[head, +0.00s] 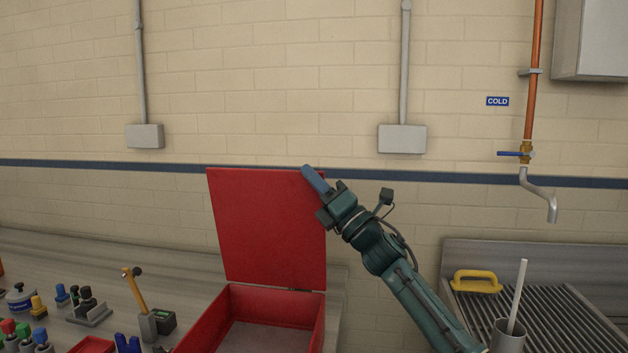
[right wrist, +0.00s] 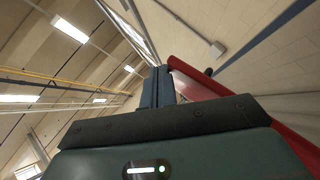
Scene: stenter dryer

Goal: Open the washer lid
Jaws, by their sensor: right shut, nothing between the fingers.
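The red lid (head: 262,228) stands nearly upright at the back of an open red box (head: 208,325). The box's inside shows a grey floor that looks bare. My right gripper (head: 309,174) is shut and empty at the lid's top right corner, its fingers overlapping the upper edge in the head view. In the right wrist view, the shut fingers (right wrist: 158,88) are beside the red lid (right wrist: 195,80); whether they touch it I cannot tell. My left gripper is not in view.
A grey bench (head: 60,262) at left holds several small tools and coloured parts, with a hammer (head: 135,290) near the box. At right is a ribbed draining surface with a yellow handle (head: 477,281) and a grey cup (head: 508,338). A tap (head: 540,190) hangs above it.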

